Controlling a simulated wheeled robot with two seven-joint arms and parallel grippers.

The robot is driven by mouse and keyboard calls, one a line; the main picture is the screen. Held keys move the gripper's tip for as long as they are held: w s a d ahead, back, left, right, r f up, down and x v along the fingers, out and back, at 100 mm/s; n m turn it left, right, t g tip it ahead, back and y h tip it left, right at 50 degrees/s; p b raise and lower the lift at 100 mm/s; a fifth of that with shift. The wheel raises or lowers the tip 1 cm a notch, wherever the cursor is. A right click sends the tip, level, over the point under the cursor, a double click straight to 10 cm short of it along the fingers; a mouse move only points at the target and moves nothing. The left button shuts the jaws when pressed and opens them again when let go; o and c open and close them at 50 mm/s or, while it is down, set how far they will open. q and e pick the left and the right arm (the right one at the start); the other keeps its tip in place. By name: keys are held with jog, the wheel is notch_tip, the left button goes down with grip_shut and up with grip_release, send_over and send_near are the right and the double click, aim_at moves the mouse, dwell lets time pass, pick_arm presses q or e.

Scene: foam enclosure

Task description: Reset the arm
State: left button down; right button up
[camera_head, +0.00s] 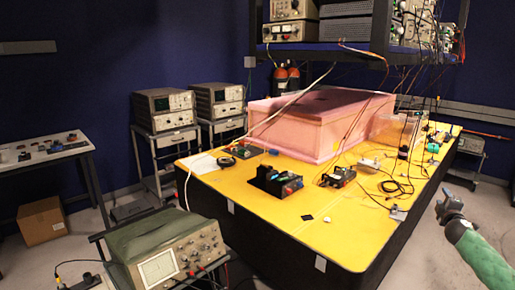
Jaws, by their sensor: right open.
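My right gripper (448,204) is at the lower right, at the end of my green-covered arm. It is open, with nothing visible between its fingers. It is out beyond the right edge of the yellow table (235,210), apart from everything on it. My left gripper is not in this view.
A pink foam enclosure (318,118) stands on the yellow table, with small circuit modules and cables around it. A loaded instrument shelf (340,48) hangs above. An oscilloscope (165,255) stands at the lower left. A cardboard box (42,221) lies on the floor. Floor beside the table's right edge is clear.

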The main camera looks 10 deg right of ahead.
jog(key=s+d+f+m+g+h, duration=0.2)
jog(key=s+d+f+m+g, duration=0.4)
jog(key=s+f+m+g, duration=0.5)
jog(key=s+a+f+n+g+y, duration=0.15)
jog(key=s+a+f, duration=0.35)
jog(key=a+f, duration=0.85)
jog(key=s+a+f+y, duration=0.3)
jog(key=s+a+f, duration=0.1)
jog(key=a+f, duration=0.95)
jog(key=s+a+f+g+y, duration=0.1)
jog(key=s+a+f, duration=0.4)
jog(key=a, duration=0.2)
jog(key=s+a+f+y, duration=0.1)
jog(key=s+a+f, duration=0.35)
jog(key=a, duration=0.35)
jog(key=s+a+f+g+y, duration=0.1)
jog(key=s+a+f, duration=0.4)
jog(key=s+a, duration=0.15)
jog(key=s+a+y, duration=0.1)
jog(key=s+a, duration=0.7)
jog(key=a, duration=0.3)
jog(key=s+a+f+y, duration=0.1)
jog(key=s+a+y, duration=0.1)
jog(key=s+a, duration=0.5)
jog(key=a+g, duration=0.1)
jog(key=a, duration=0.3)
jog(key=shift+s, duration=0.4)
jog(key=shift+s+y, duration=0.1)
jog(key=shift+y, duration=0.25)
